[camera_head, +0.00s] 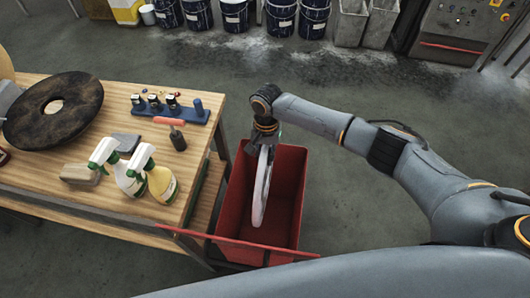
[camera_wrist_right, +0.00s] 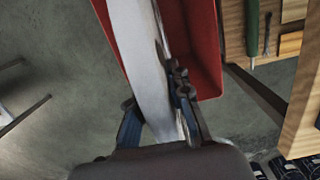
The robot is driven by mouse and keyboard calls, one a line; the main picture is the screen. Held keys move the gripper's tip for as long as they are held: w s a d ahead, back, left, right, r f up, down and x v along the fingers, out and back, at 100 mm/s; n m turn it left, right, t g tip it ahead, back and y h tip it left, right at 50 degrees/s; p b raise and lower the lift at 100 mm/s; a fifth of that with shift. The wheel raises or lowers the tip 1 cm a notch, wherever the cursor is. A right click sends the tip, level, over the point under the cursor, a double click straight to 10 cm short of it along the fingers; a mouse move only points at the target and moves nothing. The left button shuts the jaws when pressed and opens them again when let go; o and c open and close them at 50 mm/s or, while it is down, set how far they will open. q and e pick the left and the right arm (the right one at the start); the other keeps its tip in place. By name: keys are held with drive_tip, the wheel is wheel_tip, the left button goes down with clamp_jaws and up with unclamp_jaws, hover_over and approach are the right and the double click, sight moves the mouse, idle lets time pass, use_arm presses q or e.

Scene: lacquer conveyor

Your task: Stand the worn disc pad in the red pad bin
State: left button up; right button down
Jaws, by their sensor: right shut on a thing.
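A pale grey-white disc pad (camera_head: 263,190) hangs nearly upright, edge-on, from my right gripper (camera_head: 265,128). The gripper is shut on its upper edge; in the right wrist view the fingers (camera_wrist_right: 158,112) lie on both sides of the pad (camera_wrist_right: 143,60). The pad is over or inside the opening of the red bin (camera_head: 290,185); how deep it is and whether it touches the floor of the bin cannot be told. The red bin also shows in the right wrist view (camera_wrist_right: 207,50), around the pad. My left gripper is not in view.
A wooden workbench (camera_head: 100,210) stands left of the bin. It holds a dark, blotched ring-shaped disc (camera_head: 52,110), two spray bottles (camera_head: 160,180) and a blue rack (camera_head: 170,108). Buckets (camera_head: 235,15) line the back. Open floor (camera_head: 330,90) lies behind the bin.

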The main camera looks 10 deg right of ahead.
drive_tip(key=shift+f+b, duration=1.7)
drive_tip(key=shift+f, duration=1.8)
drive_tip(key=c, duration=1.2)
unclamp_jaws()
drive_tip(key=shift+o, duration=0.2)
drive_tip(key=r, duration=0.4)
drive_tip(key=w+r, duration=0.1)
drive_tip(key=r, duration=0.7)
drive_tip(key=shift+w+d, duration=0.15)
drive_tip(key=shift+d, duration=0.15)
drive_tip(key=shift+f, duration=0.1)
